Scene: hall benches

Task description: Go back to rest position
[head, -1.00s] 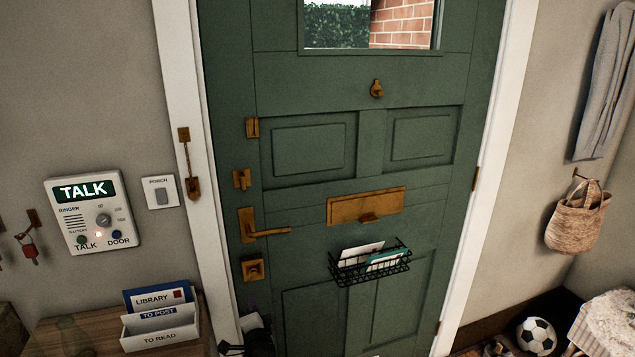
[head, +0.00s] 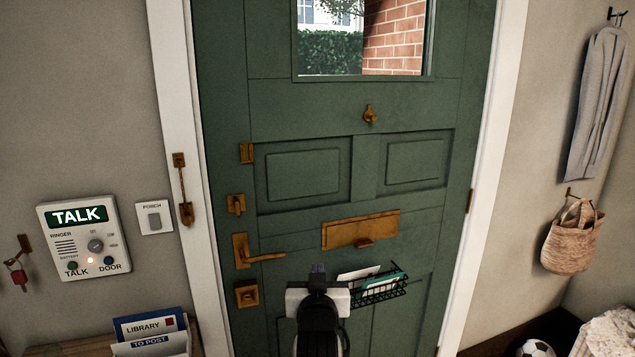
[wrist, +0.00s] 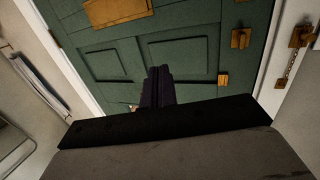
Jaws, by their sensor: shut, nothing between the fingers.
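My gripper (head: 318,268) stands upright at the bottom middle of the head view, in front of the green door (head: 305,120). Its dark fingers are together with nothing between them. It hides part of the lower door and the left end of the wire basket (head: 382,290), which holds white and teal papers. In the wrist view the shut fingers (wrist: 160,74) point at the door's panels (wrist: 185,50). I cannot tell how far the fingertips are from the door.
Brass lever handle (head: 262,257), letter plate (head: 360,230) and door chain (head: 182,190) stick out. Intercom (head: 78,240) and porch switch (head: 154,217) are on the left wall. A letter rack (head: 150,330) stands lower left. A coat (head: 597,105) and woven bag (head: 573,237) hang right.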

